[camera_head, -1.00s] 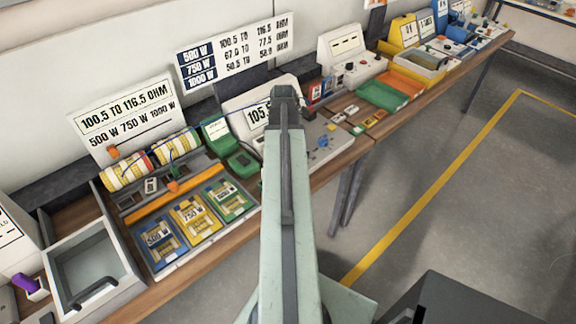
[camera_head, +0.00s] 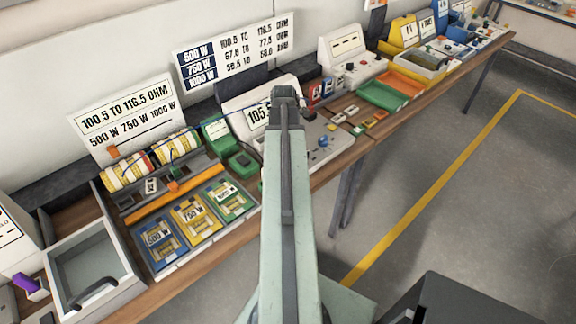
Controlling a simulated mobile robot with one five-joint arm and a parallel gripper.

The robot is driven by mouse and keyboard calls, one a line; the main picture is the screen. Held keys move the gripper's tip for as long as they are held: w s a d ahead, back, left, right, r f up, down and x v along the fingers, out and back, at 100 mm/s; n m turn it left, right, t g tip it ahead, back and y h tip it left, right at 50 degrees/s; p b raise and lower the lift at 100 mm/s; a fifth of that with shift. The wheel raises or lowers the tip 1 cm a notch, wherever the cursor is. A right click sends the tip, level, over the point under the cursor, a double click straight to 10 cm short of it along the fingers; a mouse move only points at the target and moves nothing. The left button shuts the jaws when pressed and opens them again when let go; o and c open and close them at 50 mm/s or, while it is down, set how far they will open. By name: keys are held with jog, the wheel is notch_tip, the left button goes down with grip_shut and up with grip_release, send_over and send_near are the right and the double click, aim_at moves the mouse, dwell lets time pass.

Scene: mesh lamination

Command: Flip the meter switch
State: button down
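The meter (camera_head: 238,105) is a pale grey console on the bench, with a display reading "105." and the rest hidden behind my arm. Its flat panel (camera_head: 335,135) shows to the right of my arm and carries a small blue control (camera_head: 323,141). I cannot tell for sure whether this is the switch, or how it is set. My gripper (camera_head: 284,92) is the dark end of the pale green arm and appears in front of the meter's display. Its fingers are not clear, so I cannot tell whether it is open or shut, or touching the meter.
A tray holds blue, yellow and green cards (camera_head: 193,217) left of my arm, with white-and-yellow coils (camera_head: 125,172) behind. A grey bin (camera_head: 85,262) stands at the left. Green and orange trays (camera_head: 383,96) are further right. The floor (camera_head: 440,210) beside the bench is clear.

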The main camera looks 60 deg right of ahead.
jog(key=shift+f+b, duration=0.95)
dwell(0.7)
notch_tip(320, 180, up, 7)
jog(key=p, duration=0.7)
jog(key=shift+r, duration=0.15)
